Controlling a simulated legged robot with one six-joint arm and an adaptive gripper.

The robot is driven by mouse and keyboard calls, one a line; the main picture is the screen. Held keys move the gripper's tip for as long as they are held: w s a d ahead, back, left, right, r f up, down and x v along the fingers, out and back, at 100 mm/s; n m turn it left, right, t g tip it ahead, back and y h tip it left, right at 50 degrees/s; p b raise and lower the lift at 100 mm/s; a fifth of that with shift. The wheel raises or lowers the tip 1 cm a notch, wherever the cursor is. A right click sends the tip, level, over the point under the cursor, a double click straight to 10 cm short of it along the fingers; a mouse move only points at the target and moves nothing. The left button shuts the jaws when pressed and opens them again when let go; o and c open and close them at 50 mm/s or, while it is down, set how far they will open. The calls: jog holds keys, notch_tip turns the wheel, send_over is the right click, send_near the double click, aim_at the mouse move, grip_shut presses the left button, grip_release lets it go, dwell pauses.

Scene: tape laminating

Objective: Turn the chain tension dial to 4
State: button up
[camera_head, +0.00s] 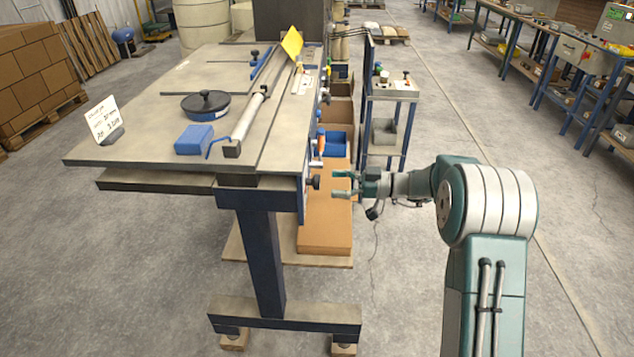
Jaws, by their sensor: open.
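A grey-topped workbench machine (150,158) fills the left middle of the head view. A small black knob (314,182) sticks out from its right side, near the front corner. Its markings cannot be read, and I cannot tell whether it is the chain tension dial. My gripper (336,184) is just to the right of this knob. Its two green fingers are apart, one above the other, and point left towards the knob. There looks to be a small gap between the fingertips and the knob. Nothing shows between the fingers.
Other controls (318,140) line the machine's right side, seen edge-on. A cardboard-coloured slab (326,222) lies below my gripper. A blue bin (334,143) and a small cart (393,88) stand behind it. The floor to the right is open.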

aim_at(317, 182)
jog(key=a, duration=0.4)
jog(key=shift+a, duration=0.3)
jog(key=c, duration=1.2)
